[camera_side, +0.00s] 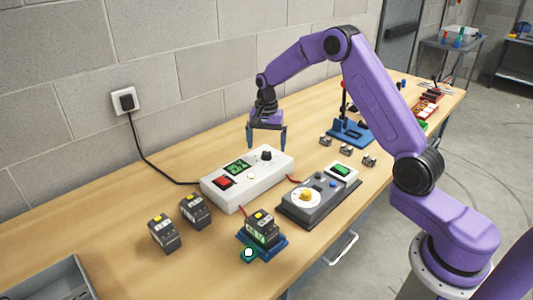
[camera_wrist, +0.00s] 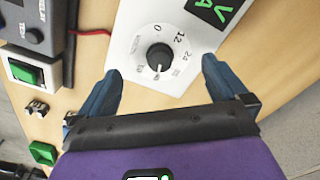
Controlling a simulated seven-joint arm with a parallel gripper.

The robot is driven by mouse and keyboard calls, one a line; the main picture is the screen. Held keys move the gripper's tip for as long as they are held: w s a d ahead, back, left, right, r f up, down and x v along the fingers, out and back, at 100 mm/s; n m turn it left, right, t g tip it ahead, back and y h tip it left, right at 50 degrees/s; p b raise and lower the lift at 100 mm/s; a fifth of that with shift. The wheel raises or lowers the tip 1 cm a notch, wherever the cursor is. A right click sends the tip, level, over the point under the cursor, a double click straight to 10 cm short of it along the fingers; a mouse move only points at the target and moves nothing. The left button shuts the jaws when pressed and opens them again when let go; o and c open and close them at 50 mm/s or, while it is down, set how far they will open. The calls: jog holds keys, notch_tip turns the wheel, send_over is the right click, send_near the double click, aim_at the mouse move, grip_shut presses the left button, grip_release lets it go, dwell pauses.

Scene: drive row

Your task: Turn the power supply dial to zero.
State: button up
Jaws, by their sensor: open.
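The power supply (camera_side: 232,192) is a white box with a lit green display (camera_side: 237,168) and a red switch (camera_side: 224,182). Its black dial (camera_side: 266,154) is at the far right end of the top. In the wrist view the dial (camera_wrist: 160,57) sits inside a printed scale with 0, 12 and 24 readable. A light mark on the knob appears at its lower side, away from the 0. My gripper (camera_side: 267,139) is open and empty just above the dial. In the wrist view its blue fingers (camera_wrist: 161,70) are either side of the dial, apart from it.
A dark grey unit with a yellow knob (camera_side: 306,195) stands to the right of the supply. Black modules (camera_side: 164,232) and a blue holder with a module (camera_side: 262,228) are in front. A black cable runs to the wall socket (camera_side: 126,101). A blue stand (camera_side: 350,133) is behind.

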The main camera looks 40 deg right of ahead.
aim_at(266, 155)
jog(key=shift+f, duration=0.1)
dwell(0.3)
jog(key=shift+f, duration=1.15)
